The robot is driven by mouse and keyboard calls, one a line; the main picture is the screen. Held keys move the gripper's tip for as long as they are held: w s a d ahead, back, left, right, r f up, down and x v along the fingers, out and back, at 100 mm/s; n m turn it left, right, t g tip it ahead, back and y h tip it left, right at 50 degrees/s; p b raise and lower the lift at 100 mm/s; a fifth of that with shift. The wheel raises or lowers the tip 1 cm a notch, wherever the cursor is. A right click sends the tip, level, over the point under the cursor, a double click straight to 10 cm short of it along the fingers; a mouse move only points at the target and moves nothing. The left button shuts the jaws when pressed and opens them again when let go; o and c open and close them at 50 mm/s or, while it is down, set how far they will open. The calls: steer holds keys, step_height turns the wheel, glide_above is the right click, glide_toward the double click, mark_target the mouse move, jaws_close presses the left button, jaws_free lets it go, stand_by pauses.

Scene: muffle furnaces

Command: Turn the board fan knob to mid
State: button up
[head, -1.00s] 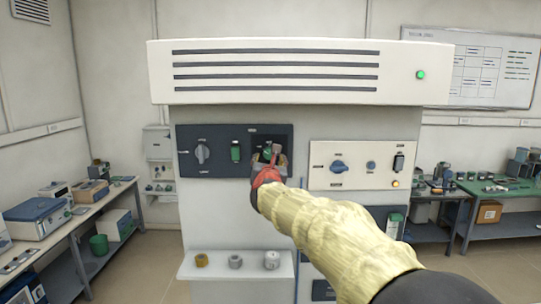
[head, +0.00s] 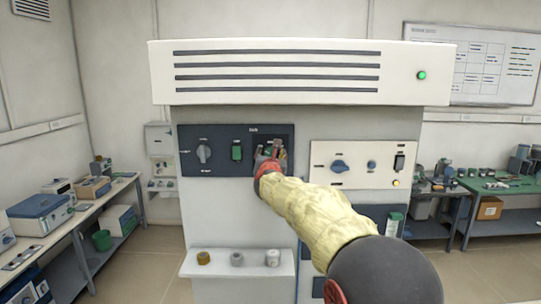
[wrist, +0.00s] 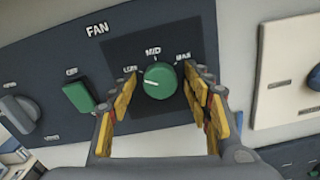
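The board fan knob (wrist: 159,80) is round and green with a white pointer line. It sits on a dark square plate under the word FAN, with LOW, MID and MAX marked around it. The pointer line faces left, toward the LOW side and away from MID at the top. My gripper (head: 269,152) is in front of the knob and mostly hides it in the head view. In the wrist view its yellow-padded fingers stand apart, one on each side of the knob. I cannot tell whether either pad touches it.
Left of the knob on the dark panel (head: 219,171) are a green rocker switch (wrist: 78,96) and a grey knob (wrist: 19,113). A cream panel (head: 364,180) with a blue knob (head: 338,166) is on the right. A shelf (head: 238,270) with several small parts juts out below.

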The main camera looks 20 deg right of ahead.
steer(key=shift+c, duration=1.2)
steer(key=c, duration=0.7)
steer(key=shift+c, duration=0.5)
steer(key=shift+f+b, duration=0.1)
steer(key=shift+b, duration=0.35)
steer(key=m+b, duration=0.2)
steer(key=shift+f+b, duration=0.2)
steer(key=shift+b, duration=0.2)
steer(key=m+b, duration=0.2)
steer(key=b, duration=0.1)
steer(key=shift+m, duration=0.4)
steer(key=m+b, duration=0.3)
steer(key=shift+d+m+b, duration=0.1)
steer(key=shift+m+b, duration=1.35)
steer(key=shift+m, duration=0.55)
steer(key=shift+r, duration=0.1)
